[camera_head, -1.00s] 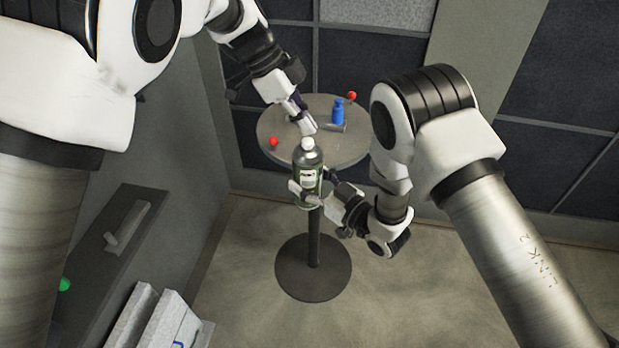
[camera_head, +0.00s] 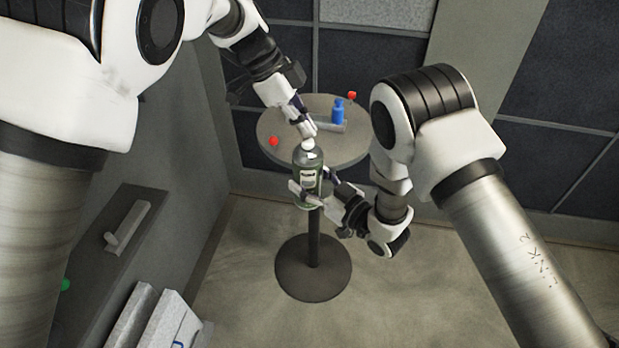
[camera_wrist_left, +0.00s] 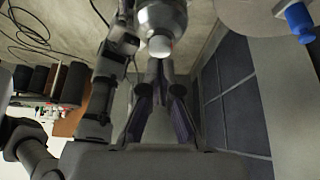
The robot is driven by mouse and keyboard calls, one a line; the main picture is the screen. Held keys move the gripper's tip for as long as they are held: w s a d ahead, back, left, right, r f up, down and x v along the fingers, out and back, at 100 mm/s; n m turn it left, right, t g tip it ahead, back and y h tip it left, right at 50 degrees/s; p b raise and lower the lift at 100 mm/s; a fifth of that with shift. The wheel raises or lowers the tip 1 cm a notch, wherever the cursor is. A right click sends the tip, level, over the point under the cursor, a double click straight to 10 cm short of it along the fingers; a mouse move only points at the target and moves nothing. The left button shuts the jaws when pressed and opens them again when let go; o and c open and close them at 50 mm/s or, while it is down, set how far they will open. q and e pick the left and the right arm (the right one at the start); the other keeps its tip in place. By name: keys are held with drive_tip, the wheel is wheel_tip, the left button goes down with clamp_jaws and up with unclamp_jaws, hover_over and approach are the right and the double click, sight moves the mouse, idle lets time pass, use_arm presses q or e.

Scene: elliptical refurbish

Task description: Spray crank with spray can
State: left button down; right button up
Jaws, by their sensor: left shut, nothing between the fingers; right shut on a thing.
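The spray can (camera_head: 308,173) is dark green with a pale label and a white nozzle. My right gripper (camera_head: 307,193) is shut on its lower body and holds it in front of the round table. My left gripper (camera_head: 308,132) is shut and empty, just above the nozzle. In the left wrist view, the shut fingers (camera_wrist_left: 158,80) point at the white nozzle of the can (camera_wrist_left: 162,18); contact is unclear. A grey bar-like part (camera_head: 331,127), possibly the crank, lies on the tabletop behind the can.
The round table (camera_head: 347,151) stands on one post. It bears a blue bottle-like object (camera_head: 338,110) and red knobs (camera_head: 273,141). A grey cabinet with a handle (camera_head: 126,226) stands at left, with white boxes (camera_head: 160,318) below. The floor at right is clear.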

use_arm(q)
drive_tip(key=shift+f, duration=0.8)
use_arm(e)
drive_tip(key=shift+r, duration=0.1)
use_arm(q)
drive_tip(key=shift+r, duration=2.55)
drive_tip(key=shift+r, duration=0.1)
drive_tip(key=v, duration=1.1)
drive_tip(key=shift+a+r, duration=0.25)
drive_tip(key=shift+r, duration=0.05)
